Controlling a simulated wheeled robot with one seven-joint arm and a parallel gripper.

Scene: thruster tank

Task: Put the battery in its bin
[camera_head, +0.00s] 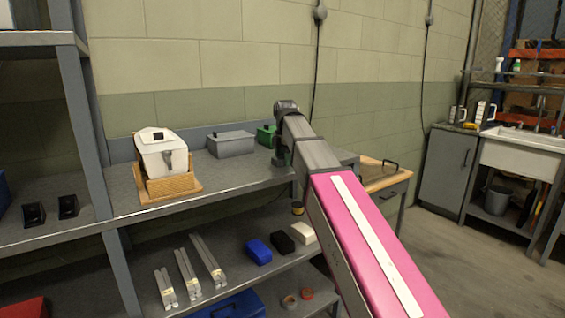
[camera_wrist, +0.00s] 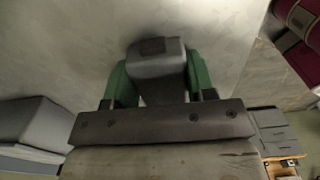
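My gripper (camera_wrist: 157,58) shows in the wrist view, with one green finger on each side of a dark grey block. The fingers appear closed against its two sides. The block, which looks like the battery (camera_wrist: 160,72), has a darker rectangle at its far end. I cannot tell which container is the battery's bin.
A white device sits on a wooden base (camera_head: 170,188) on the bench (camera_head: 235,182). Two small black bins (camera_head: 34,214) stand at the left. The lower shelf holds metal profiles, a blue block (camera_head: 257,251), a black block (camera_head: 282,243) and a white block (camera_head: 302,232). Open floor lies right.

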